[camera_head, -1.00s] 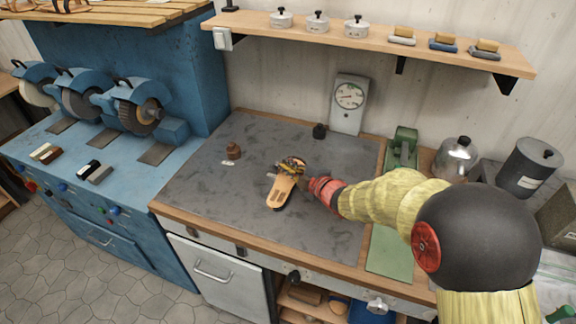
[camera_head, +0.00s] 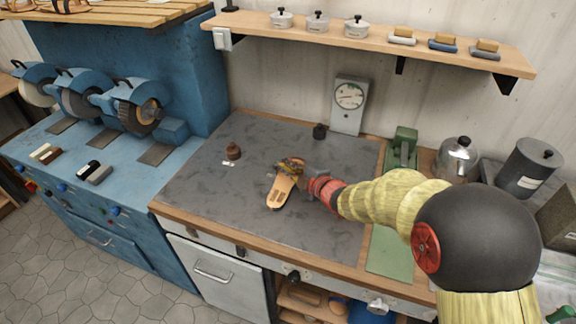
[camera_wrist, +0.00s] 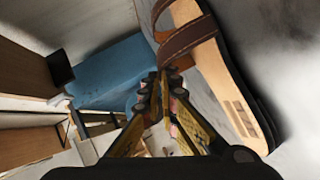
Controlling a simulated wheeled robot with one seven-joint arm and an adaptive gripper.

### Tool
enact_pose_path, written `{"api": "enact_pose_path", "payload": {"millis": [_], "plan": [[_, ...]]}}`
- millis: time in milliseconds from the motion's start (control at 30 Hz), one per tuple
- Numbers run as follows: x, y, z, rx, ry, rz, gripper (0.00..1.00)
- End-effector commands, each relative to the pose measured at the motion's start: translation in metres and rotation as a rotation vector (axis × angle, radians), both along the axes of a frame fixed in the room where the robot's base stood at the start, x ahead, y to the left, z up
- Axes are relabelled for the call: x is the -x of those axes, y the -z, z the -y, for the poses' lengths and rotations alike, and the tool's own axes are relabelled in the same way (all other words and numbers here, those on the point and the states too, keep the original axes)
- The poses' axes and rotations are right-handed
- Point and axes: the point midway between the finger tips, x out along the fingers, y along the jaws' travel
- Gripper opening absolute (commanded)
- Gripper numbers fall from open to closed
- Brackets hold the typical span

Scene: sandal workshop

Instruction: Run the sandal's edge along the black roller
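The sandal (camera_head: 281,190), with a tan footbed and brown straps, shows above the grey bench top. My gripper (camera_head: 303,172) meets it at its strap end from the right. In the wrist view, my gripper's fingertips (camera_wrist: 160,84) are close together at the sandal's near edge, by the brown strap (camera_wrist: 187,40), and appear shut on it. The exact contact is partly hidden. The sandal's footbed (camera_wrist: 222,80) and dark sole edge extend to the right there. The black roller (camera_head: 128,116) appears to be the dark wheel on the right of the blue machine, well left of my gripper.
Two other wheels (camera_head: 76,98) stand left of the dark one. Small blocks (camera_head: 99,174) lie on the blue machine's top (camera_head: 120,185). A shelf (camera_head: 375,40) hangs above.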

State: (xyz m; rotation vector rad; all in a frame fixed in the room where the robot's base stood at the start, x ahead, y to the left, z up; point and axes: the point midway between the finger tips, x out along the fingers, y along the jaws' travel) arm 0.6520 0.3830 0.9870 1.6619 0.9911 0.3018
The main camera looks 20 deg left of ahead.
Motion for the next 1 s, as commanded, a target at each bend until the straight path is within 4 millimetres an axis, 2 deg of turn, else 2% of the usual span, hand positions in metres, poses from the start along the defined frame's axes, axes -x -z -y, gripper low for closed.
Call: {"api": "enact_pose_path", "payload": {"millis": [667, 1000], "plan": [[-0.016, -0.001, 0.003, -0.001, 0.0, 0.002, 0.0], [-0.016, -0.001, 0.003, -0.001, 0.0, 0.002, 0.0]]}}
